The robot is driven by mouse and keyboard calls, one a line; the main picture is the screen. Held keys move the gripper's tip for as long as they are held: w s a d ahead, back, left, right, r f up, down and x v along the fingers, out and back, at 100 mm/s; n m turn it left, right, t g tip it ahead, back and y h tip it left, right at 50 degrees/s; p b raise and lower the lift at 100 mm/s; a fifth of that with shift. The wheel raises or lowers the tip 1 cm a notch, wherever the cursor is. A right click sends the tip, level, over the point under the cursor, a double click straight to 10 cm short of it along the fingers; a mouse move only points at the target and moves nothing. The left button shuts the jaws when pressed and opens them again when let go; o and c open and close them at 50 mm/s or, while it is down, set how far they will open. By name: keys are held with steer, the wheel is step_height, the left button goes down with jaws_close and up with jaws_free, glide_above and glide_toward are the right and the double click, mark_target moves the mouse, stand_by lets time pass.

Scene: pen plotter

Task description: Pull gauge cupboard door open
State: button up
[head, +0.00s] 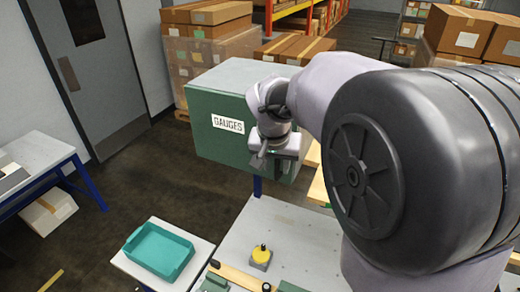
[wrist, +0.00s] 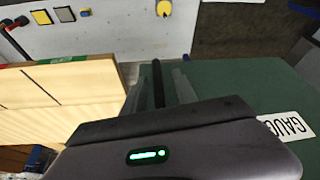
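The gauge cupboard (head: 250,78) is a green box with a pale grey top. Its green door (head: 218,150) carries a white GAUGES label (head: 228,124) and looks shut. In the wrist view the door (wrist: 235,95) fills the right side, with the label (wrist: 285,124) at the right edge. My gripper (head: 262,160) is at the right part of the door. In the wrist view a dark upright bar, the door handle (wrist: 158,84), stands between my two grey fingers (wrist: 160,90). Small gaps seem to show on both sides of it, so the fingers look open around it.
Below the cupboard is a pale worktop (head: 235,240) with a yellow-topped button (head: 261,254). A teal tray (head: 158,251) stands on a small table at front left. Stacked boxes (head: 205,45) stand behind the cupboard. The floor left of the cupboard is clear.

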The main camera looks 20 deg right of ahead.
steer(key=shift+s, duration=0.15)
steer(key=shift+c, duration=0.8)
jaws_close()
steer(key=shift+r, duration=0.1)
